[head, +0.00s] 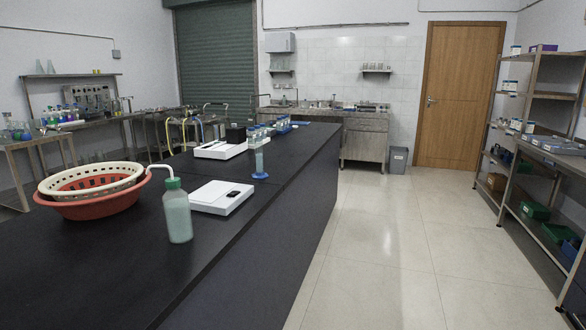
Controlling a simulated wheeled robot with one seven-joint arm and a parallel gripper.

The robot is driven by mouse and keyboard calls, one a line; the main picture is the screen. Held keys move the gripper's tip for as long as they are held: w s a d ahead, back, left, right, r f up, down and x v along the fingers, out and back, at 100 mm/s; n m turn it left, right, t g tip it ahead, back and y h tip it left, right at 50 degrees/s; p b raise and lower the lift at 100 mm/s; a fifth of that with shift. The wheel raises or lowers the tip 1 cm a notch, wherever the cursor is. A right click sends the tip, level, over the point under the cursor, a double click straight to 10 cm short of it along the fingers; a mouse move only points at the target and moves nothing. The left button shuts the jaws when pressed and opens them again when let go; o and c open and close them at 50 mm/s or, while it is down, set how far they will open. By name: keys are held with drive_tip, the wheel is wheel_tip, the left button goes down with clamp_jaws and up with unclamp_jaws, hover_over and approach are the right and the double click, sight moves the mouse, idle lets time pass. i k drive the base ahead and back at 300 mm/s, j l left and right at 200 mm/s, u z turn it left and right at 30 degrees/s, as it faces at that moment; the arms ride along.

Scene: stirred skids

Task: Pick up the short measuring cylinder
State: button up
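A clear measuring cylinder (259,160) with a round blue base stands upright on the black bench (130,275), near its right edge. It is the only cylinder I can make out clearly, and I cannot tell if it is the short one. Several small blue-capped items (254,135) stand behind its top, too small to tell apart. My gripper is not in view.
Nearer on the bench are a green-capped wash bottle (177,215), a white scale (221,196) and a red basin (88,206) holding a cream basket (92,180). Another white device (220,150) lies behind. The tiled floor (385,250) right of the bench is clear, up to metal shelves (508,195).

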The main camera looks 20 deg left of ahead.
sight(259, 173)
drive_tip(key=i+l+u, duration=0.1)
drive_tip(key=i+u, duration=0.25)
drive_tip(key=i, duration=0.2)
drive_tip(key=i+l+u, duration=0.35)
drive_tip(key=i, duration=0.25)
drive_tip(key=i+l+u, duration=0.35)
drive_tip(key=i, duration=0.15)
